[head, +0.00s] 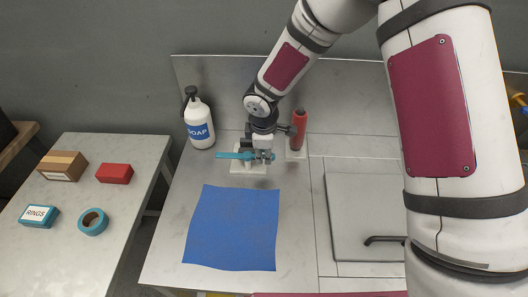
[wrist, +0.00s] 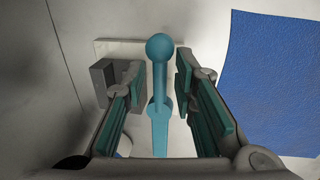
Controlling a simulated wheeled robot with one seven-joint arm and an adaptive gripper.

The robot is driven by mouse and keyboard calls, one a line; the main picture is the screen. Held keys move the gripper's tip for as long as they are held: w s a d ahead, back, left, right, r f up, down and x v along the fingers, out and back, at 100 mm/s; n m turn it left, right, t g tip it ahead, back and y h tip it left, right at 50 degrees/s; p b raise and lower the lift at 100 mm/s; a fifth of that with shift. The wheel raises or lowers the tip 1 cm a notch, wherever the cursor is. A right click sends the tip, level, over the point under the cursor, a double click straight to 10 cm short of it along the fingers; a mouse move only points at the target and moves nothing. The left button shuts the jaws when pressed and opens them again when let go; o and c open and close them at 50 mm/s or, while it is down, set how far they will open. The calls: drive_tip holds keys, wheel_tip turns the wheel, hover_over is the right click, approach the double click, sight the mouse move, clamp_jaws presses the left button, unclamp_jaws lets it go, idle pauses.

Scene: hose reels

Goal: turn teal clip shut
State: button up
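The teal clip (head: 232,156) lies along a pale base plate (head: 240,169) on the metal counter, its arm pointing left in the head view. In the wrist view the clip (wrist: 160,92) is a teal bar with a round knob at its far end. My gripper (head: 262,157) is over the clip's right part. In the wrist view my gripper (wrist: 159,82) is open, with one teal-padded finger on each side of the bar and a visible gap to both. A grey block (wrist: 104,76) stands on the plate, partly hidden by the left finger.
A red cylinder (head: 298,126) stands on its own base close right of my gripper. A soap bottle (head: 199,122) stands at the back left. A blue cloth (head: 232,228) lies flat in front. A side table (head: 65,255) holds boxes and a tape roll.

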clamp_jaws()
drive_tip(key=shift+r, duration=0.1)
